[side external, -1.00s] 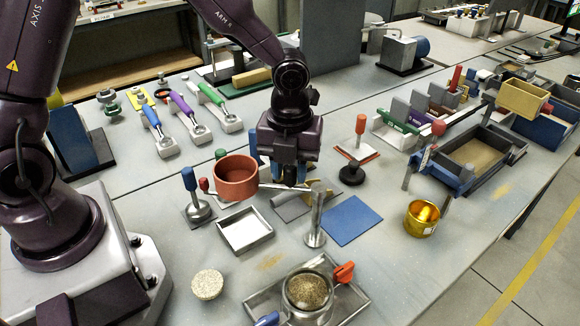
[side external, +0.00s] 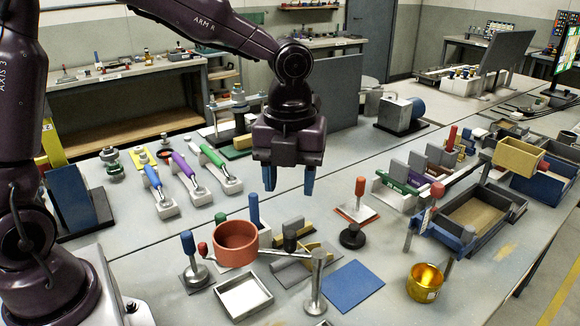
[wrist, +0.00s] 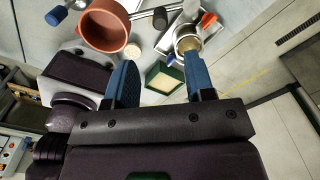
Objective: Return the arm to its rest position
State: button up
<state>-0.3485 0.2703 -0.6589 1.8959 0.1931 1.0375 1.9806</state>
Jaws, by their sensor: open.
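My gripper (side external: 289,180) hangs in the air above the bench, jaws pointing down, with its two blue fingers apart and nothing between them. In the side view it is above and behind the terracotta pot (side external: 236,243), clear of everything on the bench. In the wrist view the gripper's blue fingers (wrist: 160,85) also show spread and empty. The terracotta pot (wrist: 104,28) is at the upper left there, apart from the fingers.
A metal post (side external: 316,280), a square metal tray (side external: 243,297), a blue mat (side external: 352,286) and a gold cup (side external: 424,282) stand below. Tools with coloured handles (side external: 187,175) lie to the left. An open tank (side external: 475,205) is at the right. The air around my gripper is clear.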

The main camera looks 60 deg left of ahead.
notch_tip(320, 180, up, 2)
dwell(0.5)
jog(key=s+a+r+n+t, duration=0.2)
jog(key=s+n, duration=0.6)
jog(key=n, duration=0.5)
jog(key=s+a+r+n+t, duration=0.3)
jog(key=s+a+n, duration=0.3)
jog(key=n, duration=0.8)
jog(key=shift+s+r+t, duration=0.3)
jog(key=shift+s+r, duration=0.1)
jog(key=shift+s, duration=0.5)
